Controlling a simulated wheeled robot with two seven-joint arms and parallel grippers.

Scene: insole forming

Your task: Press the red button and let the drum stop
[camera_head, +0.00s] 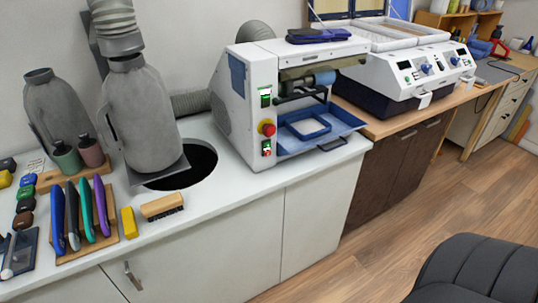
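The white grinding machine (237,125) stands on the white counter. Its side panel carries a round red button (267,128) on a yellow base. Below it is a small switch (266,148) with a green upper part and a red lower part. A green switch (265,97) sits higher on the same panel. The drum (322,79), a blue-grey roller, shows in the machine's front opening; whether it turns cannot be told from one frame. Neither of my grippers is in view.
A blue tray (345,119) juts from the machine's front. A grey bag (140,112) stands by a dark round hole (182,167). A brush (162,207) and a rack of insoles (75,240) lie at left. A black padded seat (478,272) is at lower right.

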